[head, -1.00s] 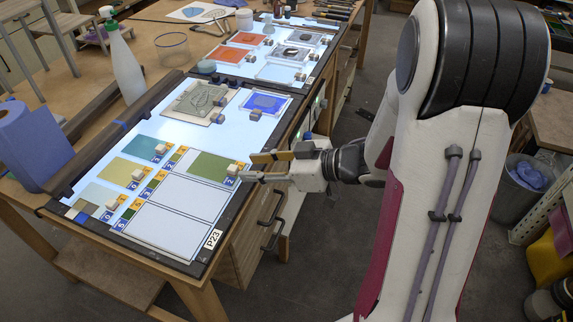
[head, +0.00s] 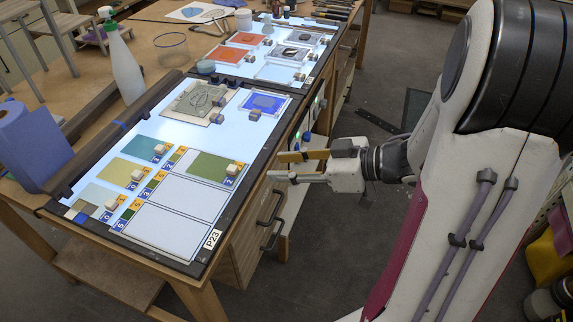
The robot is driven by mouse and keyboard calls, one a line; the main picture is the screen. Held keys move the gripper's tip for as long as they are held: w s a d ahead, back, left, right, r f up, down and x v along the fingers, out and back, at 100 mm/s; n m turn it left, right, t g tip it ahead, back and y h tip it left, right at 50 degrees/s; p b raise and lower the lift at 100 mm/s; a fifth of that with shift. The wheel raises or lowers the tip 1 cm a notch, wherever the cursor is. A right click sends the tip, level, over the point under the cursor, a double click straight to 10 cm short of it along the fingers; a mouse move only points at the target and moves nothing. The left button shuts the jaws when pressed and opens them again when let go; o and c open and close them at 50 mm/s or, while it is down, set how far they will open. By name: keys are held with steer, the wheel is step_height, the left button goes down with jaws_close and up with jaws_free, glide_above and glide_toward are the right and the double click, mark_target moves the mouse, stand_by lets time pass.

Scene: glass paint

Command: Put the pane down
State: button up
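A green glass pane (head: 208,167) lies flat on the lit table (head: 207,247), in the upper cell of a white outlined grid. A small pale knob block (head: 233,169) stands at its right end, beside a blue tag marked 2. My gripper (head: 272,167) is to the right of the pane, past the table's right edge, with its fingers pointing left. The fingers are apart with nothing between them, and they do not touch the pane. Teal (head: 147,148), yellow (head: 122,171) and pale (head: 97,193) panes with similar blocks lie in a column to the left.
Two white cells below the green pane are empty. Farther back lie a grey patterned pane (head: 200,101) and a blue pane (head: 265,102). A spray bottle (head: 124,68) and a blue paper roll (head: 35,143) stand left of the lit surface.

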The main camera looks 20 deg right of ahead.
steer(key=shift+w, duration=0.1)
stand_by(0.5)
steer(key=w+d+r+m+t+h, duration=0.2)
steer(key=w+d+r+t+h, duration=0.1)
steer(key=w+d+r+h, duration=0.3)
steer(key=s+d+r+m+g+h, duration=0.1)
steer(key=s+d+r+m+h, duration=0.25)
steer(key=h, duration=0.35)
steer(key=s+a+f+m+g+y, duration=0.1)
steer(key=s+a+g, duration=0.2)
steer(key=s+a, duration=0.4)
steer(key=s+a+f+m+g+y, duration=0.2)
steer(key=s+a, duration=0.5)
steer(key=s, duration=0.6)
steer(key=shift+s+a+f+g, duration=0.15)
steer(key=shift+s+a+g, duration=0.15)
steer(key=shift+s+g, duration=0.15)
